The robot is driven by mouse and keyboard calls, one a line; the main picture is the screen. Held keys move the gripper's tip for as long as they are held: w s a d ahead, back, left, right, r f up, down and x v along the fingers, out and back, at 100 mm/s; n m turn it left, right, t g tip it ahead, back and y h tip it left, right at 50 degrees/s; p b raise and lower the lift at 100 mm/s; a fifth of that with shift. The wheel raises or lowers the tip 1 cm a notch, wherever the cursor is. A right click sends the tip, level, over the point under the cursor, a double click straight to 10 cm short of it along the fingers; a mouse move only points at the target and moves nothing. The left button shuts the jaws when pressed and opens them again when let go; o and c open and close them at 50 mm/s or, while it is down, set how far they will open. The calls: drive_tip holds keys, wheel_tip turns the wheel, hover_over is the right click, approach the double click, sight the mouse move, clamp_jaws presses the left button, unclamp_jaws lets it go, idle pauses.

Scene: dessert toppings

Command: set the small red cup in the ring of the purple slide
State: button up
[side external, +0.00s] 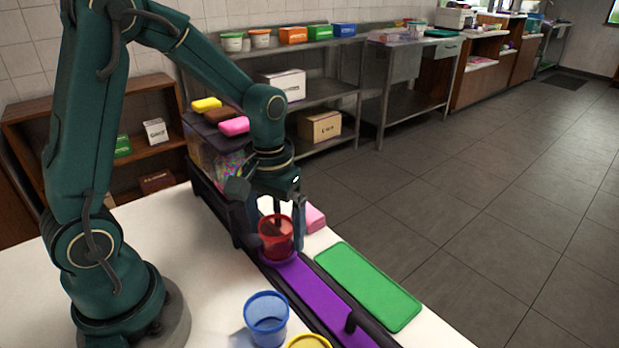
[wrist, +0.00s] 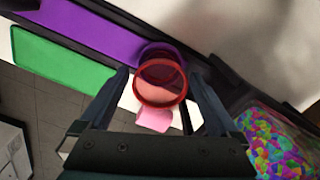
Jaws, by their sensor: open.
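The small red cup (side external: 276,228) stands upright at the far end of the purple slide (side external: 318,303). Its base appears to sit in the slide's purple ring (side external: 279,261), whose rim shows around the cup's foot. My gripper (side external: 277,242) is open, with one finger on each side of the cup. In the wrist view the red cup (wrist: 160,98) lies between the fingers of my gripper (wrist: 158,77), with gaps visible on both sides. The purple slide (wrist: 105,32) runs off to the upper left there. The cup hides much of the ring.
A blue cup (side external: 267,318) and a yellow-rimmed cup (side external: 309,342) stand at the near edge. A green tray (side external: 368,285) lies right of the slide. A pink block (side external: 315,217) is behind the gripper. A clear bin of colourful toppings (side external: 226,165) stands behind.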

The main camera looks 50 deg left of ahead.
wheel_tip(320, 180, up, 12)
drive_tip(key=s+d+m+t, duration=0.4)
drive_tip(key=s+t, duration=0.1)
drive_tip(key=s, duration=0.3)
drive_tip(key=shift+s+f+m+t, duration=0.3)
drive_tip(key=shift+s+f, duration=0.05)
drive_tip(key=shift+f, duration=0.05)
